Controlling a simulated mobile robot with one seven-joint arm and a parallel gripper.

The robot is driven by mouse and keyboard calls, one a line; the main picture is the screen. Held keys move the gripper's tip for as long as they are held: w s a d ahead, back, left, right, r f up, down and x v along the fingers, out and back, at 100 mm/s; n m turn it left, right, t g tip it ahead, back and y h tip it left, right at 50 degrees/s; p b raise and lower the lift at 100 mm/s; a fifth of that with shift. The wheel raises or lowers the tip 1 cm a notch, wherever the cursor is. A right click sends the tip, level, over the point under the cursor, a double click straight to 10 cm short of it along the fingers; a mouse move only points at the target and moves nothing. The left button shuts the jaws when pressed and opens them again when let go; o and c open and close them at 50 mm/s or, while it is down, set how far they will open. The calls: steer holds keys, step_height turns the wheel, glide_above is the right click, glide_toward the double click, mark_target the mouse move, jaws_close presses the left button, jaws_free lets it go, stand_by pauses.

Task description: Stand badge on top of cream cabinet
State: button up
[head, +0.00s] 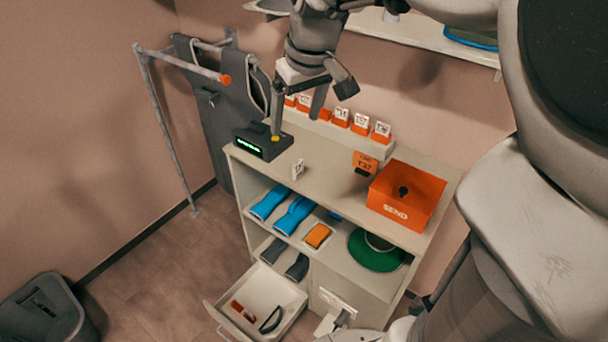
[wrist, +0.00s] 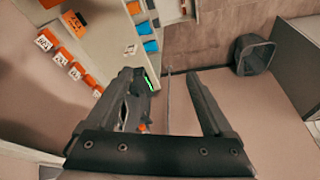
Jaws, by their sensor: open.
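The cream cabinet (head: 330,160) stands against the wall, and part of its top also shows in the wrist view (wrist: 108,45). A small white badge (head: 298,169) with dark marking stands upright on the top near the front edge, and a small pale piece at the same edge shows in the wrist view (wrist: 130,50). An orange badge marked T37 (head: 365,161) is farther back, also in the wrist view (wrist: 74,22). My gripper (head: 298,108) is open and empty above the cabinet's left rear, apart from both badges. Its fingers spread in the wrist view (wrist: 160,78).
A dark device with a green display (head: 262,145) sits at the top's left end. A rack of orange-and-white tags (head: 361,124) runs along the back. An orange SEND bin (head: 407,195) stands right. The drawer (head: 258,305) is open. A rail (head: 165,130) stands left.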

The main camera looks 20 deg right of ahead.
steer(key=s+a+f+m+t, duration=0.1)
steer(key=s, duration=0.8)
steer(key=s+a+f+m, duration=0.1)
steer(key=s+a, duration=0.1)
steer(key=s, duration=0.6)
steer(key=shift+s+m+t+h, duration=0.3)
steer(key=shift+s+t, duration=0.05)
steer(key=shift+t, duration=0.05)
steer(key=shift+f, duration=0.1)
